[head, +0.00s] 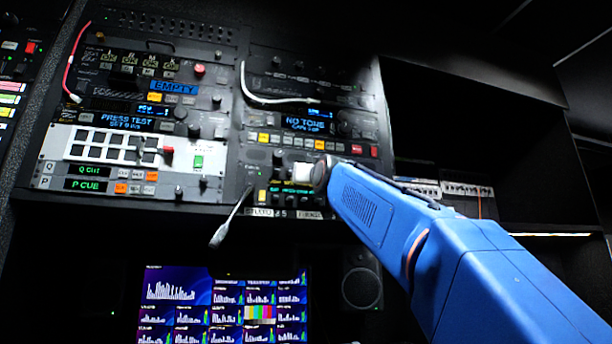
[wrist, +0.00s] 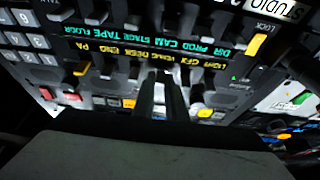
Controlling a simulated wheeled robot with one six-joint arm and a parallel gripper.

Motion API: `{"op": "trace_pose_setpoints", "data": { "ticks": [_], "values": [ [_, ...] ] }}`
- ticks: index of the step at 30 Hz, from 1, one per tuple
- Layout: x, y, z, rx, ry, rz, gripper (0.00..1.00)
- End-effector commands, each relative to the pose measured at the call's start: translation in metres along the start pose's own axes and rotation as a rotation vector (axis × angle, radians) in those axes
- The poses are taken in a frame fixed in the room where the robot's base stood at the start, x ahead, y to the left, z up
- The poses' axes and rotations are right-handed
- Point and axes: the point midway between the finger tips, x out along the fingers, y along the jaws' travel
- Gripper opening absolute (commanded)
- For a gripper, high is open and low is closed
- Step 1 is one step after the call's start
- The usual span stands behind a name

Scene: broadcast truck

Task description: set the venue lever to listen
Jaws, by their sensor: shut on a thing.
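In the wrist view, the intercom panel (wrist: 215,55) carries two lit label rows, green above and yellow below. The venue label (wrist: 152,56) is in the yellow row. My gripper (wrist: 160,82) has its two dark fingers close together just below that label, shut on the venue lever. The lever is mostly hidden between the fingers, so its setting cannot be read. In the head view, my blue arm reaches in from the lower right, and my gripper (head: 318,178) covers part of the panel (head: 270,195).
Other small levers stand close on both sides, including an orange-tipped one (wrist: 82,68).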

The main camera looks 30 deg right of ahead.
Motion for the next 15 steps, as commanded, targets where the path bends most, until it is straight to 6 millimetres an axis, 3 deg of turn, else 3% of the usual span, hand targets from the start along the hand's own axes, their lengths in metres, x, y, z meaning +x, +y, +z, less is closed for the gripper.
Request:
{"op": "trace_pose_setpoints", "data": {
  "ticks": [15],
  "values": [
    [0.0052,0.0002,-0.0119,0.002,-0.229,0.002,0.0]
  ]
}}
